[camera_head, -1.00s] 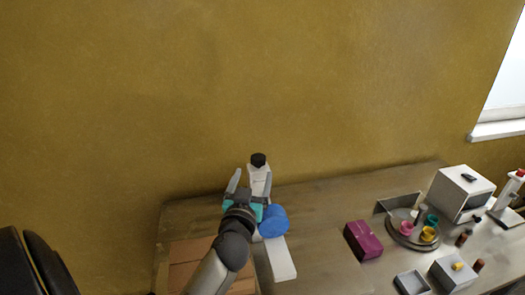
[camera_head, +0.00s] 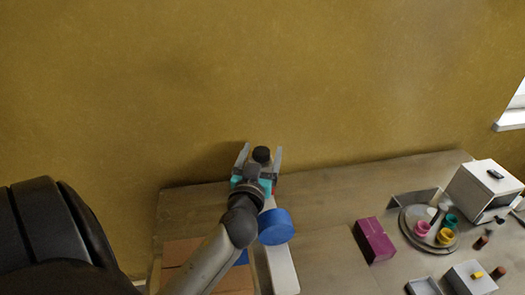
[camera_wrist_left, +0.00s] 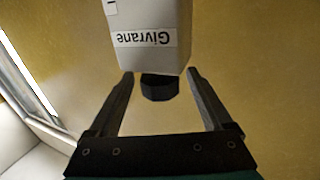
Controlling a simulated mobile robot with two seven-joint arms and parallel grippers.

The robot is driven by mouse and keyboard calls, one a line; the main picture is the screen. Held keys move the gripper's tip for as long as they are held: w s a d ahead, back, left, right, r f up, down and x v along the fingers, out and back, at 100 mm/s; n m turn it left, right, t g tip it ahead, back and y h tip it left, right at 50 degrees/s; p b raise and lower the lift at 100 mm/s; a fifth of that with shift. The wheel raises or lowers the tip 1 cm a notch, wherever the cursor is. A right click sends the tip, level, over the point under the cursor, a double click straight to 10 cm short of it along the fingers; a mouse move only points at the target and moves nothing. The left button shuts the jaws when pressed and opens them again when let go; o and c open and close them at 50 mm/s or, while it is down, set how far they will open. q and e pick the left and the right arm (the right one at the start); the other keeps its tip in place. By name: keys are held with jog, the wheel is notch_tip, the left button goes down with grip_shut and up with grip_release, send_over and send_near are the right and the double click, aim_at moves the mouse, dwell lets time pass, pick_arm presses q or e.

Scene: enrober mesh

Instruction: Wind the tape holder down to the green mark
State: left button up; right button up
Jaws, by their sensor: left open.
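The tape holder stand has a black knob (camera_head: 261,155) on top, a blue round reel (camera_head: 276,227) at its side and a long white base (camera_head: 284,272) on the table. Its white body, labelled "Givrane" upside down, shows in the left wrist view (camera_wrist_left: 150,35). My left gripper (camera_head: 260,151) is open at the top of the stand, one finger on each side of the knob. In the left wrist view the knob (camera_wrist_left: 159,88) sits between the fingers, with gaps on both sides. My arm hides most of the column in the head view. No green mark can be made out.
Brown panels (camera_head: 180,252) lie left of the stand. To the right are a magenta box (camera_head: 374,241), a round tray (camera_head: 408,213) with coloured cups and a white box (camera_head: 484,190). The yellow wall (camera_head: 330,80) rises close behind the stand.

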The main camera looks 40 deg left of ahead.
pick_arm(q)
jog(key=shift+c, duration=0.2)
jog(key=shift+c, duration=0.7)
grip_shut()
jog(key=shift+m+t+h, duration=0.3)
jog(key=shift+m+h, duration=0.1)
jog(key=shift+h, duration=0.2)
